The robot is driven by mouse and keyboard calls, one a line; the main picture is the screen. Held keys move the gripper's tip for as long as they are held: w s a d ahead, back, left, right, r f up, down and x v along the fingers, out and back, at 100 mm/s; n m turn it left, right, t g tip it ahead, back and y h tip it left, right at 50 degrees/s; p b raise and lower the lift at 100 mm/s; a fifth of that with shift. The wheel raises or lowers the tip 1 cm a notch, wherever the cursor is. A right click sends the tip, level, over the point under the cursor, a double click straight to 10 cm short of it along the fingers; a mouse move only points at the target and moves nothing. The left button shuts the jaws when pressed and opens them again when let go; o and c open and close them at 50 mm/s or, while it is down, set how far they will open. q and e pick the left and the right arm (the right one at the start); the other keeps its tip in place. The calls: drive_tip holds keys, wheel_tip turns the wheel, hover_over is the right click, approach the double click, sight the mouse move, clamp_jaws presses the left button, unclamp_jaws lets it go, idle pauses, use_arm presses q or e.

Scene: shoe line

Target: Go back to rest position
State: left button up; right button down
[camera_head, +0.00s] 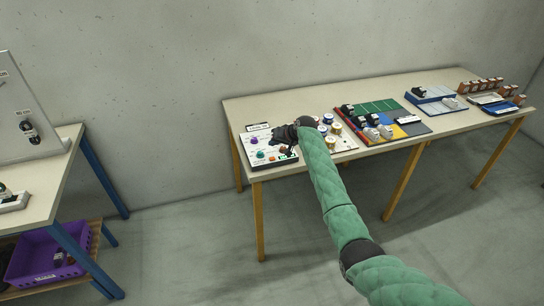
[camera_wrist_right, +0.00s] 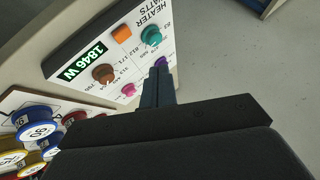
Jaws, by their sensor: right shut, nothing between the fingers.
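My right gripper (camera_head: 284,135) is at the end of my green-sleeved right arm, over the left end of the long table (camera_head: 240,112). In the right wrist view its fingers (camera_wrist_right: 158,88) are together with nothing between them. They are close to the white heater panel (camera_wrist_right: 88,48), and I cannot tell if they touch it. The panel has a display reading 1846 W (camera_wrist_right: 86,60), a teal knob (camera_wrist_right: 151,35), a brown knob (camera_wrist_right: 103,74), a pink knob (camera_wrist_right: 128,90), an orange square (camera_wrist_right: 121,33) and a partly hidden purple knob (camera_wrist_right: 162,62). My left gripper is out of view.
Beside the panel stand several round weights or spools, such as a blue one (camera_wrist_right: 36,124). Further right on the table are a coloured board (camera_head: 412,129) and blue trays (camera_head: 430,93). At the left are another table (camera_head: 62,160) and a purple crate (camera_head: 30,258). Bare floor lies between the tables.

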drive_tip(key=shift+w, duration=0.1)
idle(0.3)
